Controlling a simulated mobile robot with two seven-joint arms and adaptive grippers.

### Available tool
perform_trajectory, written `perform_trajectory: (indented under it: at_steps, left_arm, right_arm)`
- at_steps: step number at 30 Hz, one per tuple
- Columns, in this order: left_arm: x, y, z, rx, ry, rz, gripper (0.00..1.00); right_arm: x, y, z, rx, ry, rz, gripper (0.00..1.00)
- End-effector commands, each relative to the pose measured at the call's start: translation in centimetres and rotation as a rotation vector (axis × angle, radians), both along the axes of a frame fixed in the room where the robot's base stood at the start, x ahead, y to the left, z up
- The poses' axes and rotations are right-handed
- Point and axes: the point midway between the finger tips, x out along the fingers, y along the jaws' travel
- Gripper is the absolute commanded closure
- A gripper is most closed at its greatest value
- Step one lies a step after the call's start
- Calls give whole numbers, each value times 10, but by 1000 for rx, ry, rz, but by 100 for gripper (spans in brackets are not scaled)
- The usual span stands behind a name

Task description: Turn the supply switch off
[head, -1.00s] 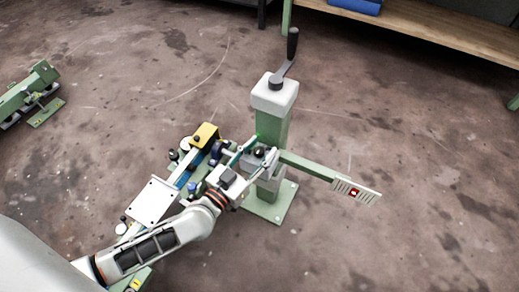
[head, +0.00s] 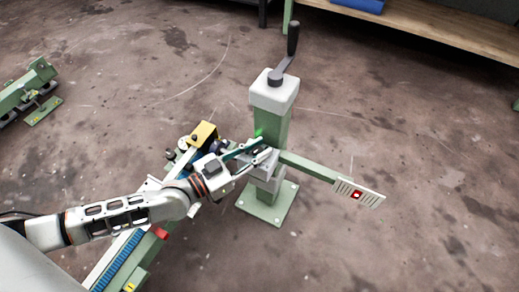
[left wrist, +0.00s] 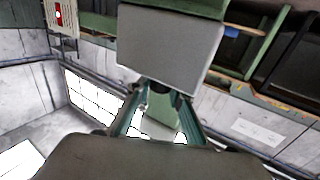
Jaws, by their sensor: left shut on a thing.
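The switch is a grey box (head: 262,163) low on the side of a green post (head: 270,130). In the left wrist view a grey box face (left wrist: 168,52) fills the top middle, with a small dark knob (left wrist: 158,88) below it. My left gripper (head: 264,148) reaches the box from the left. Its two teal fingers, also in the left wrist view (left wrist: 160,104), are closed in on the dark knob. The fingers mostly hide the knob in the head view, so its turn position cannot be told. My right gripper is not in view.
A dark crank (head: 290,50) tops the post. A green arm with a slotted plate and red button (head: 356,194) sticks out right. A green machine with a blue strip (head: 122,258) lies under my left arm. A wooden bench (head: 430,30) stands behind. Floor at right is clear.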

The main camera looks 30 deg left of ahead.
Motion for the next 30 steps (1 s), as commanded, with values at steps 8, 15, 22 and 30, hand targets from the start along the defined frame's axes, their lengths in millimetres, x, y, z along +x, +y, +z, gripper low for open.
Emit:
perform_trajectory:
  at_steps: [8, 15, 22, 30]
  left_arm:
    - [2, 3, -1, 13, -3, -233, 100]
    - [2, 3, -1, 10, 0, -432, 100]
    - [3, 2, -1, 6, 2, -641, 100]
    - [2, 1, -1, 2, 4, -871, 100]
  right_arm:
    - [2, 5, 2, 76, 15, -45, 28]
    - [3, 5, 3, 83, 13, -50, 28]
    - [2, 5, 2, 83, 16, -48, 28]
    - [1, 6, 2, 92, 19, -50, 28]
